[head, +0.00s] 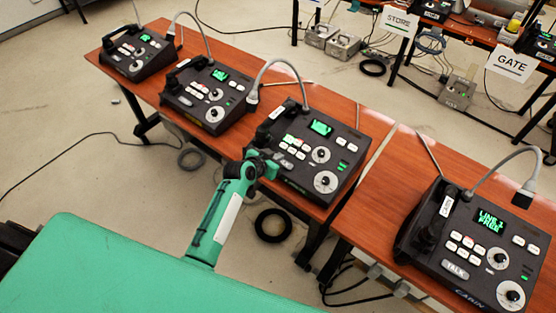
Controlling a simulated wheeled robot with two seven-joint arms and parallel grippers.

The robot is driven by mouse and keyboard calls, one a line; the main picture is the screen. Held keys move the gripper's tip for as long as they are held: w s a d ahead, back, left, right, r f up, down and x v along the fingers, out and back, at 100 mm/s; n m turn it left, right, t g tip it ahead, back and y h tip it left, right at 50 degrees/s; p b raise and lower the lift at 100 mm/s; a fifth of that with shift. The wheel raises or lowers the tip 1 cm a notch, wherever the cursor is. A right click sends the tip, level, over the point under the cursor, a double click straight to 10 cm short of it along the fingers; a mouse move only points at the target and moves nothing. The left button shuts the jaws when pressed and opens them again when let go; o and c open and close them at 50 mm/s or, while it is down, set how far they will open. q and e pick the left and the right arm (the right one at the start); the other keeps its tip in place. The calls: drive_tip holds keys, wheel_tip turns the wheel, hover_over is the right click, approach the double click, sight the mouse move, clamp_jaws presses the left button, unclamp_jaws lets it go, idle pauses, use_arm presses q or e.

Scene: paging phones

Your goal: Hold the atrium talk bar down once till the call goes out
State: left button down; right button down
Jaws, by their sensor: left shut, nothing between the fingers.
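Several dark paging phones with green screens and gooseneck microphones stand on wooden tables in the head view. My left gripper (268,167) is shut and empty at the front left of the third phone from the left (345,160). A pale talk bar (285,163) shows on that phone just right of the fingers; I cannot tell whether they touch it. The phone's screen (320,127) is lit, its text too small to read. Its name is not readable, so I cannot tell which phone is the atrium one. My right gripper is not in view.
The rightmost phone (475,240) is marked CABIN; its screen reads LINE 1 FREE. Two more phones, one nearest my arm's left (208,95) and one farther back (138,52), stand left. Cables lie on the floor. STORE (397,22) and GATE (512,63) signs hang behind.

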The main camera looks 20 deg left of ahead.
sight(283, 162)
use_arm(q)
drive_tip(key=shift+w+f, duration=0.15)
drive_tip(key=shift+f, duration=0.55)
drive_tip(key=shift+w+f, duration=0.15)
drive_tip(key=shift+f, duration=0.6)
